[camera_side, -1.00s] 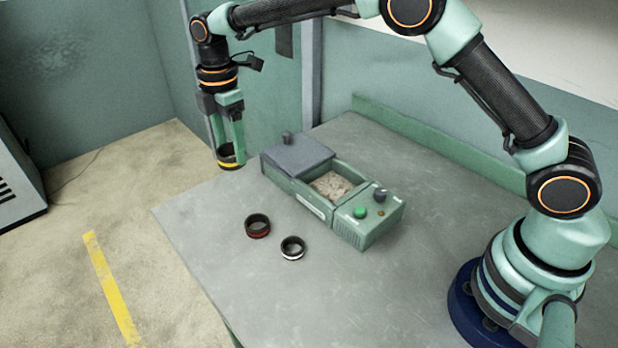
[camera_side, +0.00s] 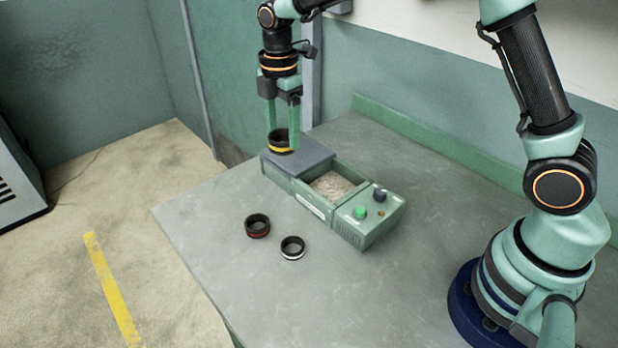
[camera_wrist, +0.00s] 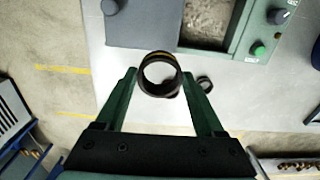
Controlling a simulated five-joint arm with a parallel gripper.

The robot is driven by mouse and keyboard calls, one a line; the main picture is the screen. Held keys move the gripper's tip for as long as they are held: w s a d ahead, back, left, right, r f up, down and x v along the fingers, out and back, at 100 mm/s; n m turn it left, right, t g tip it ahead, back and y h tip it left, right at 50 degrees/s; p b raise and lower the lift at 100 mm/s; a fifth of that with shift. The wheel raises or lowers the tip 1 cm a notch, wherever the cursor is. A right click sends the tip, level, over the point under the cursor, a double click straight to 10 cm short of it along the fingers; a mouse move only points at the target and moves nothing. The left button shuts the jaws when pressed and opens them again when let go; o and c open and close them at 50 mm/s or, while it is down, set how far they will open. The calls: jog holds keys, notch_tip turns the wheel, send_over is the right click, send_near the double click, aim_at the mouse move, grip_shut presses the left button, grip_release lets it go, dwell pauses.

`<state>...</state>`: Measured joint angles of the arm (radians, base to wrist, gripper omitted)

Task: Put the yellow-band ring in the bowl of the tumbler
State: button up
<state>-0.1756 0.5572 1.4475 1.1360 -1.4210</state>
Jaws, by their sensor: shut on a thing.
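My gripper (camera_side: 282,141) is shut on the yellow-band ring (camera_side: 279,147), a dark ring with a yellow stripe at its lower edge. In the side view it hangs over the grey lid of the tumbler (camera_side: 330,205); I cannot tell the gap to the lid. In the wrist view the ring (camera_wrist: 159,74) sits between the fingertips. The tumbler is a green box with an open bowl (camera_side: 331,185) of pale grit, right of the ring in the side view. The bowl also shows at the top of the wrist view (camera_wrist: 206,22).
A red-band ring (camera_side: 257,232) and a white-band ring (camera_side: 292,254) lie on the grey table (camera_side: 400,300) in front of the tumbler. The grey lid (camera_side: 308,155) covers the tumbler's left part. A green button (camera_side: 359,211) and a dark knob (camera_side: 380,195) stand up at its right end.

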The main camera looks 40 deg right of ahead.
jog(key=s+d+f, duration=0.1)
jog(key=s+d, duration=0.1)
jog(key=s+d+f, duration=0.2)
jog(key=s, duration=0.1)
jog(key=s+d+f, duration=0.2)
jog(key=s+d, duration=0.1)
jog(key=shift+f, duration=2.6)
jog(key=o, duration=1.6)
jog(key=shift+c, duration=0.2)
notch_tip(320, 180, up, 12)
jog(key=shift+r, duration=0.15)
